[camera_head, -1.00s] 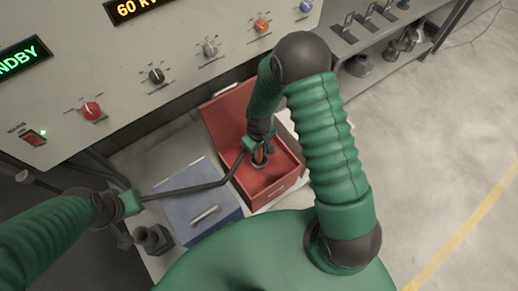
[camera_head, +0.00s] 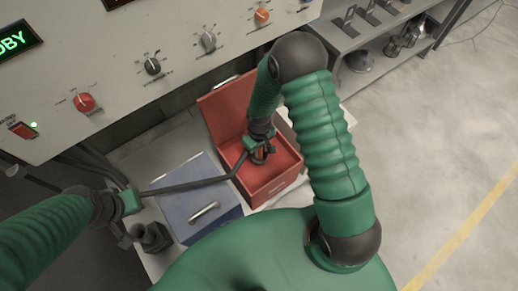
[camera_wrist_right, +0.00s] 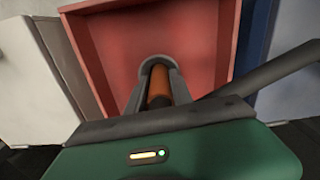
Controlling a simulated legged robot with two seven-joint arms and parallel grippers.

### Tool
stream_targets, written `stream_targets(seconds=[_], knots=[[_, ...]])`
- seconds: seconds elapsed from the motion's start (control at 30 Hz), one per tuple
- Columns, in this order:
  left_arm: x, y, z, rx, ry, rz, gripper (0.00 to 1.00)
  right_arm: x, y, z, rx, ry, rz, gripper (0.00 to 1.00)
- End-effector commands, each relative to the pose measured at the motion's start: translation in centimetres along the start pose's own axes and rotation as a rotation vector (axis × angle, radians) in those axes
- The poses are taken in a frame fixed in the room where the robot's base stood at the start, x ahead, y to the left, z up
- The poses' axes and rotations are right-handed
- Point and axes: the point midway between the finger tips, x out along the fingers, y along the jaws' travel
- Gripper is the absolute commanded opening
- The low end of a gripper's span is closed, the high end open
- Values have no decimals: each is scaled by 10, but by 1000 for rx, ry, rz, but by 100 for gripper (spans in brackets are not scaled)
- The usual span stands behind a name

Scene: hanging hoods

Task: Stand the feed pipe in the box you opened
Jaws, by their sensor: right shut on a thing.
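The red box (camera_head: 283,184) stands with its lid (camera_head: 226,106) raised at the back, and its inside also shows in the right wrist view (camera_wrist_right: 200,45). My right gripper (camera_head: 262,150) reaches into the open box. It is shut on the feed pipe (camera_wrist_right: 159,86), an orange-brown cylinder with a grey ring at its far end. The pipe's foot is hidden, so I cannot tell whether it touches the floor of the box.
A shut blue box (camera_head: 188,197) with a metal handle stands left of the red box. A dark fitting (camera_head: 154,237) stands at the shelf's front left. A control panel (camera_head: 120,60) overhangs the back. A rack (camera_head: 385,35) stands at the upper right.

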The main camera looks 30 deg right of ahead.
Motion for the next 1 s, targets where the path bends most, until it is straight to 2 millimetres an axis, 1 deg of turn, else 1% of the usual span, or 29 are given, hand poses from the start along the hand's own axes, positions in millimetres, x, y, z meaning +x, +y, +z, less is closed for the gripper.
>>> stream_targets(seconds=[0.03,0.2,0.23,0.47,0.57,0.67,0.73,1.0], knots=[[0,0,0,0,0,0,0,0,0,0,0,0,0,28],[0,0,0,0,0,0,0,0,0,0,0,0,0,51],[0,0,0,0,0,0,0,0,0,0,0,0,0,52],[0,0,0,0,0,0,0,0,0,0,0,-1,0,52],[0,0,0,0,0,0,0,-4,0,0,0,1,0,52],[0,0,0,0,0,0,0,-17,0,-2,0,4,1,52],[1,0,0,0,0,0,0,-33,1,-2,0,5,1,52],[1,0,0,0,0,0,0,-113,1,-2,1,6,2,52]])
